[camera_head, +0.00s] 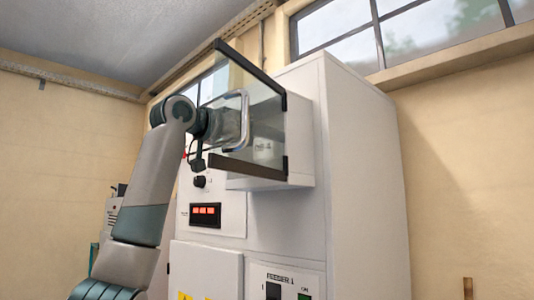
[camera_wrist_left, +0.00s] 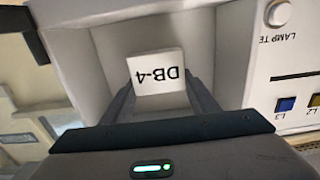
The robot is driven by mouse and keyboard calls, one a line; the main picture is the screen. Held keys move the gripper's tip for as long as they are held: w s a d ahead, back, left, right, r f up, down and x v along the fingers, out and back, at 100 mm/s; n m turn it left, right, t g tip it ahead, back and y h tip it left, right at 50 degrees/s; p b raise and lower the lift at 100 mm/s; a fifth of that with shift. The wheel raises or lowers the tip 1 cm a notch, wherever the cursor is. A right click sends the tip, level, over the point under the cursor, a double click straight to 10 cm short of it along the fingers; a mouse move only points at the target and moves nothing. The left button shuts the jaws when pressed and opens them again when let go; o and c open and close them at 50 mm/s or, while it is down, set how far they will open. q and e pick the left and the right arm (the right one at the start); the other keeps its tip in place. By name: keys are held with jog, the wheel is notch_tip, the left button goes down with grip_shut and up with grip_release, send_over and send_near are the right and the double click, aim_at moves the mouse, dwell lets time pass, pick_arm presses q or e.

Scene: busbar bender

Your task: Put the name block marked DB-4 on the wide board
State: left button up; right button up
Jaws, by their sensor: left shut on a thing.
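The white name block (camera_wrist_left: 157,73) reads DB-4, upside down in the left wrist view. It is between the two dark fingers of my left gripper (camera_wrist_left: 160,90), which is shut on it. The block is in or at the mouth of an open white box (camera_wrist_left: 110,45); I cannot tell whether it touches the back wall. In the head view, the left gripper (camera_head: 247,143) and the block (camera_head: 262,149) show dimly through the glass of a black-edged door. I cannot make out a wide board. My right gripper is not in view.
The glass door (camera_head: 262,110), with its curved metal handle (camera_head: 243,122), stands open in front of the box on the grey-white cabinet (camera_head: 360,170). A black knob (camera_head: 200,181) and red display (camera_head: 205,215) are below. A lamp-test button (camera_wrist_left: 278,13) is beside the box.

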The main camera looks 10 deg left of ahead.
pick_arm(q)
jog(key=shift+w+d+f, duration=0.1)
jog(key=shift+d, duration=0.05)
jog(key=shift+f, duration=0.5)
jog(key=shift+f+p, duration=0.5)
jog(key=shift+f, duration=1.05)
